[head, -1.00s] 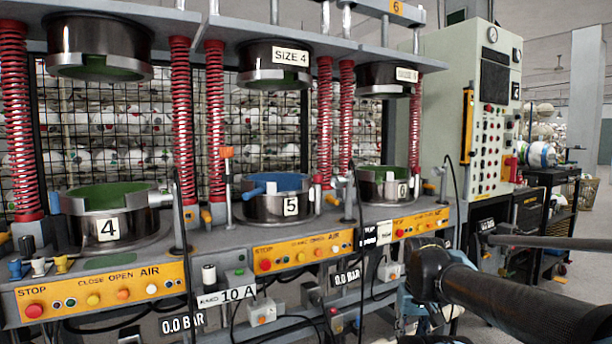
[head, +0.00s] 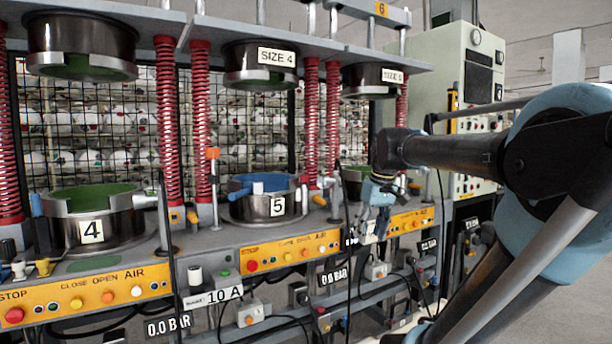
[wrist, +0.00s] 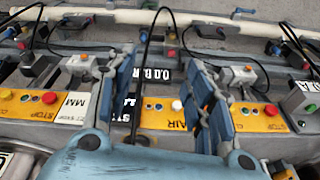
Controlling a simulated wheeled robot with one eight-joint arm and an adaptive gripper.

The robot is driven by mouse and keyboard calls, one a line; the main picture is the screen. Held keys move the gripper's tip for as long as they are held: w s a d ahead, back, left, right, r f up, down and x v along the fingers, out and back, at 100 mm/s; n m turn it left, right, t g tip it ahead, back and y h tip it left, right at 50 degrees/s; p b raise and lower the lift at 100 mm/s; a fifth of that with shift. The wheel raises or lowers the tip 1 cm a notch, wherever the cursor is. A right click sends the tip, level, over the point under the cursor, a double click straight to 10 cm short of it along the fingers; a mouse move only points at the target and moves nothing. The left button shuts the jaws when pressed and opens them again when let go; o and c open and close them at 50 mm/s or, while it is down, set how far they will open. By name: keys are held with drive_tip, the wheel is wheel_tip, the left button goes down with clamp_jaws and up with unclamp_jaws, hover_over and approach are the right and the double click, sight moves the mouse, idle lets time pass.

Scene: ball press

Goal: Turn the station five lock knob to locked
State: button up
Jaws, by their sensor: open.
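Station five's mould pot (head: 262,207), marked 5, stands on the press table in the head view, with a blue rim and a blue handle. Its yellow control panel (head: 290,250) runs along the front edge below it. I cannot tell which knob is the station five lock knob; no lock marking is readable. My gripper (head: 368,222) hangs to the right of pot 5, in front of pot six and near the panels' junction. In the wrist view my gripper (wrist: 162,72) is open and empty, its blue fingers apart above a yellow panel (wrist: 165,116) and a 0.0 BAR plate.
Pot 4 (head: 90,235) stands on the left. Red springs (head: 170,120) rise between stations. An orange-topped post (head: 212,155) stands left of pot 5. Grey button boxes (head: 250,312) and dark cables (head: 349,230) sit in front. A control cabinet (head: 455,75) stands behind my arm.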

drive_tip(key=w+a+r+n+y, duration=0.1)
drive_tip(key=w+a+r+n, duration=0.15)
drive_tip(key=w+r, duration=0.45)
drive_tip(key=w+a+r+n, duration=0.25)
drive_tip(key=w+r, duration=0.35)
drive_tip(key=r, duration=0.4)
drive_tip(key=n+y, duration=0.2)
drive_tip(key=n, duration=0.2)
approach(305, 178)
drive_tip(key=shift+g, duration=0.3)
drive_tip(key=w+a+f, duration=0.1)
drive_tip(key=f, duration=0.1)
drive_tip(key=w+a+f, duration=0.1)
drive_tip(key=f, duration=0.1)
drive_tip(key=w+a+f, duration=0.1)
drive_tip(key=f, duration=0.1)
drive_tip(key=shift+w+a+f, duration=0.25)
drive_tip(key=shift+f, duration=0.15)
drive_tip(key=c, duration=1.1)
